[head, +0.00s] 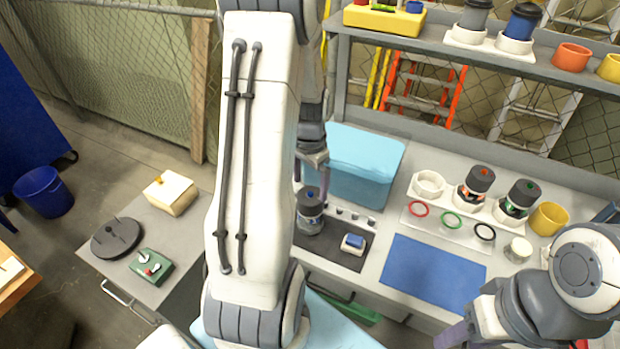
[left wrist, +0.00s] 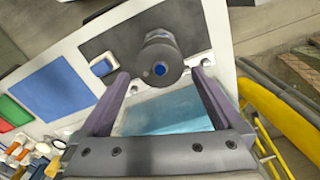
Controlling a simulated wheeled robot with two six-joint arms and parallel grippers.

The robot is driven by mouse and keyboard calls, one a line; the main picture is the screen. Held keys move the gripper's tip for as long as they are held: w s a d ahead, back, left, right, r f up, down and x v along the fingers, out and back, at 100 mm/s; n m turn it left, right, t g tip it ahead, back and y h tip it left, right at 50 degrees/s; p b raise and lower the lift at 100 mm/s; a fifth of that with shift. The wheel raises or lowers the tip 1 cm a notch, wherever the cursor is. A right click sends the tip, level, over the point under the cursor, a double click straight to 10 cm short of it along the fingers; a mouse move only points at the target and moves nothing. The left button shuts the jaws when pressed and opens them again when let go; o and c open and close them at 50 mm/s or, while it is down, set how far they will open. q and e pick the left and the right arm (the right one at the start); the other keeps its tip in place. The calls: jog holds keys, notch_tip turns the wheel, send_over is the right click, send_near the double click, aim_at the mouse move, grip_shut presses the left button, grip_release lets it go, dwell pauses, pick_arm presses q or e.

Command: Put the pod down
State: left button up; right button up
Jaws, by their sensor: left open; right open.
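The pod (head: 310,213), a grey cylinder with a dark top and a blue dot, stands upright on the dark mat (head: 338,258) on the bench. In the left wrist view the pod (left wrist: 160,60) shows from above, just beyond and between the fingertips, with no clear contact. My left gripper (head: 311,183) is open above the pod, fingers pointing down; its spread purple fingers also show in the left wrist view (left wrist: 160,78). My right gripper (head: 453,338) is partly cut off at the bottom edge, away from the pod, and holds nothing visible.
A small blue-and-white block (head: 353,242) lies on the mat beside the pod. A light blue box (head: 362,165) stands behind. A blue mat (head: 432,273) to the right is clear. Two similar pods, with red (head: 480,184) and green (head: 522,196) marks, stand in white holders farther right.

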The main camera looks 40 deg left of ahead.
pick_arm(q)
jog(key=shift+r, duration=1.3)
jog(key=shift+d, duration=0.15)
jog(key=s+d+r+m, duration=0.2)
jog(key=d+r, duration=0.1)
jog(key=d, duration=0.8)
jog(key=s+d+r+m, duration=0.2)
jog(key=d+r, duration=0.1)
jog(key=d, duration=0.7)
jog(key=s+d+r+m+h, duration=0.1)
jog(key=s+d+r+m, duration=0.1)
jog(key=s+d, duration=0.7)
jog(key=s, duration=0.4)
jog(key=shift+d+r, duration=0.25)
jog(key=shift+d, duration=0.1)
